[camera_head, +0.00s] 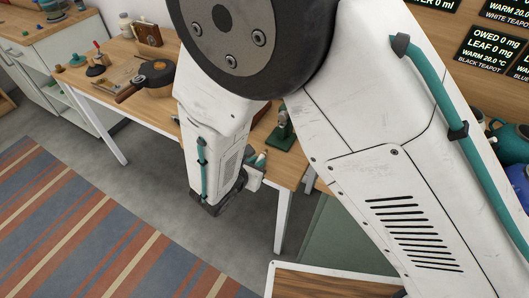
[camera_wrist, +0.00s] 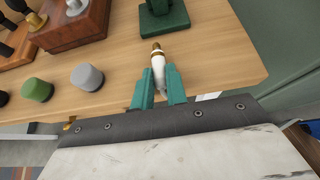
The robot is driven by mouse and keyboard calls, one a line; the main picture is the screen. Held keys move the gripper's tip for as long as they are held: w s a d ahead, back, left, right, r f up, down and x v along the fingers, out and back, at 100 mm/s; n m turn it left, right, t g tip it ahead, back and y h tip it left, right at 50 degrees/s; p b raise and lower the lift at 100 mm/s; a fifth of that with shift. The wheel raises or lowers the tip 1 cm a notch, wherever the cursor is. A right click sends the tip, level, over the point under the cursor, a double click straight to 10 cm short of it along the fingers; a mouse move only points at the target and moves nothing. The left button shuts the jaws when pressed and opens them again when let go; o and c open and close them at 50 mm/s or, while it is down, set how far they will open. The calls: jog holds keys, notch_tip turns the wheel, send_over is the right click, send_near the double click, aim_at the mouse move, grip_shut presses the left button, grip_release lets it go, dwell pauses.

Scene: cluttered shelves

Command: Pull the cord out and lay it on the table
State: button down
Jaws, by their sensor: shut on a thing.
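My gripper (camera_wrist: 160,84) has its two teal fingers shut on a white plug-like piece (camera_wrist: 158,62) with a brass tip. The tip points away from my gripper, toward a dark green block (camera_wrist: 165,20), with a small gap between them. I take the piece to be the cord's end; no length of cord shows clearly. In the head view my gripper (camera_head: 258,163) is at the front edge of the wooden table (camera_head: 155,112), and the green block shows as part of a green device (camera_head: 281,133) on the tabletop.
Left of the plug in the wrist view are a grey knob (camera_wrist: 87,77), a green knob (camera_wrist: 37,89) and a brown wooden box (camera_wrist: 75,25). A dark pan (camera_head: 155,73) stands farther left on the table. Bare tabletop lies right of the plug.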

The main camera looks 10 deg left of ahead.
jog(key=c, duration=1.3)
grip_release()
jog(key=v, duration=0.7)
jog(key=shift+s+a+r, duration=0.15)
jog(key=shift+s+r, duration=0.05)
jog(key=shift+s, duration=0.15)
